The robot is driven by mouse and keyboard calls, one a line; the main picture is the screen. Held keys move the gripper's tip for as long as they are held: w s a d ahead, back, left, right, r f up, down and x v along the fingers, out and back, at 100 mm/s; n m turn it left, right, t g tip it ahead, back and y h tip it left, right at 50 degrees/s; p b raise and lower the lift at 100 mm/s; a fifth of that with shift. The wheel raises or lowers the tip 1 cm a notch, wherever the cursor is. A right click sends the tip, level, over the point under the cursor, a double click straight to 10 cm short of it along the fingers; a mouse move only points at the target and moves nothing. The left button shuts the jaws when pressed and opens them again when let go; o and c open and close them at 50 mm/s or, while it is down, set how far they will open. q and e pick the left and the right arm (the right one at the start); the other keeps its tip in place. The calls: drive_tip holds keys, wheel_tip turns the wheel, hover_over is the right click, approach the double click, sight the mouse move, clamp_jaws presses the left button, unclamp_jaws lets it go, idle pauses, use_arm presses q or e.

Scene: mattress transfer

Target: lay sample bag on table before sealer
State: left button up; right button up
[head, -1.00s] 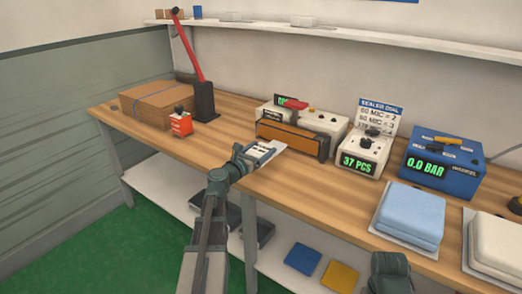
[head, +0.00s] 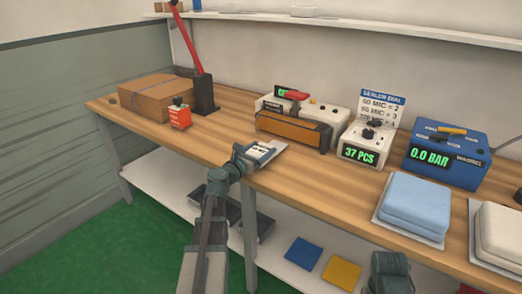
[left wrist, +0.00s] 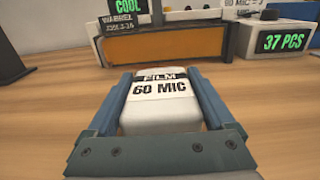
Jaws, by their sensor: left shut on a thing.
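The white sample bag (head: 277,147) with a black-lettered label is in my left gripper (head: 262,153), at the table's front edge. In the left wrist view the bag (left wrist: 160,103) reads "FILM 60 MIC" and sits between the two blue fingers (left wrist: 160,98), which are shut on it. Whether its underside touches the table (head: 330,187) is hidden. The sealer (head: 294,129), a pale machine with an orange-brown front bar and a red handle, stands just behind the bag. It also shows in the left wrist view (left wrist: 165,43), with a gap of bare wood before it.
A dial box reading "37 PCS" (head: 362,150) and a blue "0.0 BAR" unit (head: 447,158) stand right of the sealer. Blue pads (head: 412,205) lie at the front right. A cardboard box (head: 155,98), orange item (head: 180,116) and red-levered device (head: 202,92) are left.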

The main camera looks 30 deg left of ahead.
use_arm(q)
drive_tip(key=shift+f+b, duration=0.65)
drive_tip(key=shift+f, duration=0.05)
drive_tip(key=o, duration=1.2)
drive_tip(key=s, duration=0.9)
drive_tip(key=s+a, duration=0.1)
drive_tip(key=s, duration=0.3)
drive_tip(key=shift+s, duration=0.4)
